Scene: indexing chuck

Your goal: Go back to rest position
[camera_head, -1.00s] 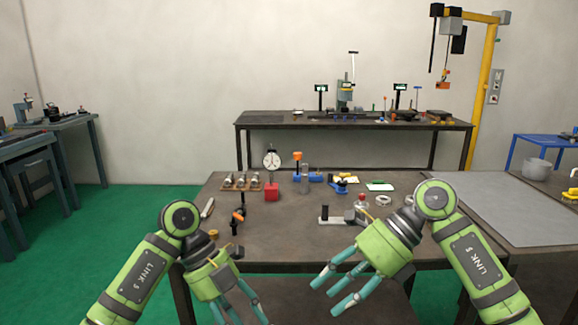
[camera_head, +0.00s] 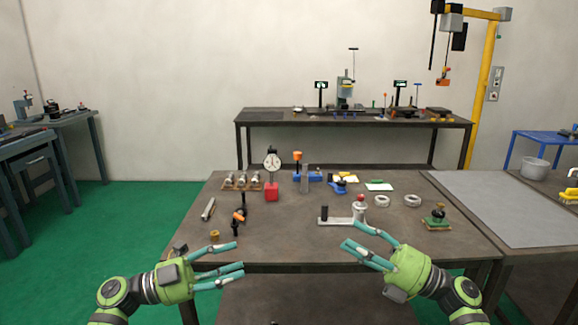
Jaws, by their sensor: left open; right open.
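My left gripper (camera_head: 232,267) is open and empty at the front left edge of the dark work table (camera_head: 290,238), its fingers pointing right. My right gripper (camera_head: 352,242) is open and empty at the table's front edge, its fingers pointing up and left. Its fingertips lie in the picture just below a grey block-like fixture (camera_head: 338,221) with a dark post; I cannot tell the gap between them. An indexing chuck cannot be made out for certain among the small parts.
The table holds a dial gauge on a red base (camera_head: 271,190), a wooden rack (camera_head: 241,184), an orange-and-black clamp (camera_head: 239,217), two metal rings (camera_head: 412,200), a green-and-brass device (camera_head: 437,217) and a small brass part (camera_head: 214,236). The table's middle is mostly clear.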

